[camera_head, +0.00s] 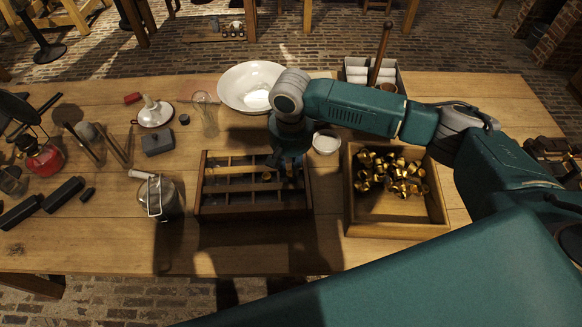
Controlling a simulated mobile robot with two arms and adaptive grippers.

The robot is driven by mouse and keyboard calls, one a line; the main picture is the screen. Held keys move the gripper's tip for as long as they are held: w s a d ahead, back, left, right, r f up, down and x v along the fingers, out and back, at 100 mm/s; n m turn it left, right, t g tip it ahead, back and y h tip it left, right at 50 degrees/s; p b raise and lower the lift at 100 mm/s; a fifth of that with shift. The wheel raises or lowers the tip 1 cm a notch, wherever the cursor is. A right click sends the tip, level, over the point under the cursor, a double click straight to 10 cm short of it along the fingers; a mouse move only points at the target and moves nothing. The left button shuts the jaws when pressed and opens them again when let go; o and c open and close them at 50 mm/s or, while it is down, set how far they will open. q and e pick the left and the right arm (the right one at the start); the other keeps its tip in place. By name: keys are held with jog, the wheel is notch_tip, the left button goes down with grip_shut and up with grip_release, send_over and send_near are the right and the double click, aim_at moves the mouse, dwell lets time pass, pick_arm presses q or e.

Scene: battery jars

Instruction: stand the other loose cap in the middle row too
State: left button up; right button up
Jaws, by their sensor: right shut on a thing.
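A wooden rack (253,211) with long rows between slats stands at the middle of the table. A small brass cap (267,176) shows in its middle row. My right gripper (290,172) reaches down over the rack's right end, mostly hidden under its own wrist and in shadow. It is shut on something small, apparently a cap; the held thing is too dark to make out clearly. A wooden tray (395,228) to the right holds many loose brass caps (403,184) in a heap. I cannot make out my left gripper.
A white bowl (252,87) and a small white-topped jar (326,142) stand behind and beside the rack. A glass jar with a wire clasp (160,198) stands at its left. Black blocks (63,194) lie farther left. The table's front strip is clear.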

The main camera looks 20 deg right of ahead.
aim_at(291, 176)
jog(key=shift+s+f, duration=0.3)
jog(key=shift+f, duration=0.1)
pick_arm(q)
jog(key=shift+s, duration=0.45)
pick_arm(e)
jog(key=o, duration=0.9)
jog(key=shift+s+f, duration=0.1)
jog(key=shift+f, duration=0.05)
pick_arm(q)
jog(key=shift+w, duration=0.1)
pick_arm(e)
jog(key=shift+a+r+b, duration=0.1)
jog(key=shift+r+b, duration=0.3)
jog(key=shift+r, duration=0.1)
pick_arm(q)
jog(key=shift+w+f+b, duration=0.2)
jog(key=shift+f+b, duration=0.5)
jog(key=shift+f, duration=0.4)
pick_arm(e)
jog(key=r, duration=1.2)
jog(key=shift+w+r, duration=0.3)
jog(key=shift+w, duration=0.1)
pick_arm(q)
jog(key=shift+s, duration=0.15)
pick_arm(e)
jog(key=shift+f, duration=0.1)
